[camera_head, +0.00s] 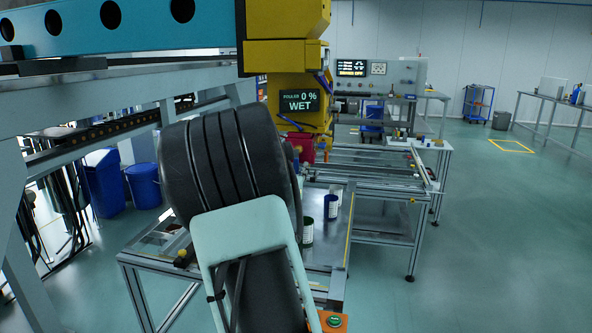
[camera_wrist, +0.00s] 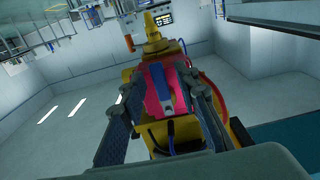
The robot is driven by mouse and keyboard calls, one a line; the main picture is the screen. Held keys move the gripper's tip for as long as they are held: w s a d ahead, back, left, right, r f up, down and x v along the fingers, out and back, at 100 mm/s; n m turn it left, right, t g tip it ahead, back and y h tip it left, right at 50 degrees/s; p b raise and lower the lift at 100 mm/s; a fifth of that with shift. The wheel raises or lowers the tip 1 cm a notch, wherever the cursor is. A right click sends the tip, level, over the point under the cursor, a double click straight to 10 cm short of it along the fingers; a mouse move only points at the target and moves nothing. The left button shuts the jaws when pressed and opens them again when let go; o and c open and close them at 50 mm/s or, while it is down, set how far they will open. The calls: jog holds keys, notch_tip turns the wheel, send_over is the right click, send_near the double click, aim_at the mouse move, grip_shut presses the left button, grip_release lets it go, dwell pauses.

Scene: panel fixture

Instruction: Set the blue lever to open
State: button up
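In the wrist view, a blue lever (camera_wrist: 158,86) stands out against a red-pink housing (camera_wrist: 172,101) on a yellow machine. My gripper (camera_wrist: 160,84) is open, with one dark finger on each side of the lever and visible gaps between. Whether a fingertip touches the housing I cannot tell. In the head view, the red housing (camera_head: 302,142) shows low on the yellow machine (camera_head: 288,55), just right of my dark arm. My arm hides the gripper there, and the lever cannot be made out clearly.
A screen (camera_head: 300,101) on the machine reads "0 %" and "WET". A metal worktable (camera_head: 327,256) below holds a blue-labelled can (camera_head: 331,207) and a green one (camera_head: 307,230). A teal beam (camera_head: 140,25) crosses the upper left.

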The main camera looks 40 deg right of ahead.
jog(key=shift+w+d, duration=0.45)
jog(key=shift+d, duration=0.05)
jog(key=shift+c, duration=0.6)
grip_shut()
